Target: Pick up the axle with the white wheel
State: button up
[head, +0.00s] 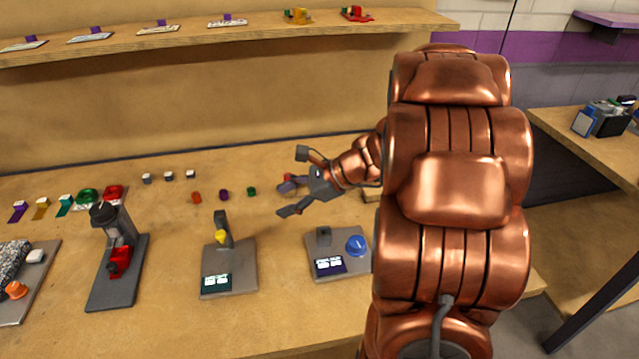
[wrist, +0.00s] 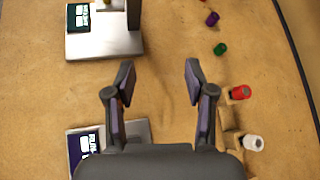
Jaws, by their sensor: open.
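The white wheel (wrist: 253,143) shows in the wrist view at the lower right, beside the right finger; it is a short white cylinder. I cannot make out its axle clearly. In the head view I cannot make it out; my arm and gripper cover that area. My gripper (head: 284,200) is open above the table, to the right of the small coloured pieces. In the wrist view my gripper (wrist: 158,75) has its fingers spread with only bare table between the tips. The white wheel lies outside the fingers, to their right.
A red piece (wrist: 240,92), a green piece (wrist: 220,49) and a purple piece (wrist: 212,19) run in a row from the white one. A grey stand with a blue dome (head: 356,245) and one with a yellow part (head: 221,237) stand nearer the front. A shelf (head: 120,44) is behind.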

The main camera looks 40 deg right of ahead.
jog(key=w+d+f+m+t+h, duration=0.1)
jog(key=d+m, duration=0.2)
jog(key=d, duration=0.3)
jog(key=w+d+f+m+t+h+b, duration=0.1)
jog(key=d+m+t, duration=0.1)
jog(key=d, duration=0.4)
jog(key=w+d+f+m+t+h+b, duration=0.1)
jog(key=w+d+m+t, duration=0.1)
jog(key=d, duration=0.4)
jog(key=shift+d+f+m, duration=0.15)
jog(key=shift+f+m, duration=0.25)
jog(key=shift+m, duration=0.5)
jog(key=shift+r+x, duration=0.2)
jog(key=shift+x, duration=3.6)
jog(key=shift+w+t, duration=0.1)
jog(key=shift+t, duration=0.2)
jog(key=shift+c, duration=0.3)
grip_shut()
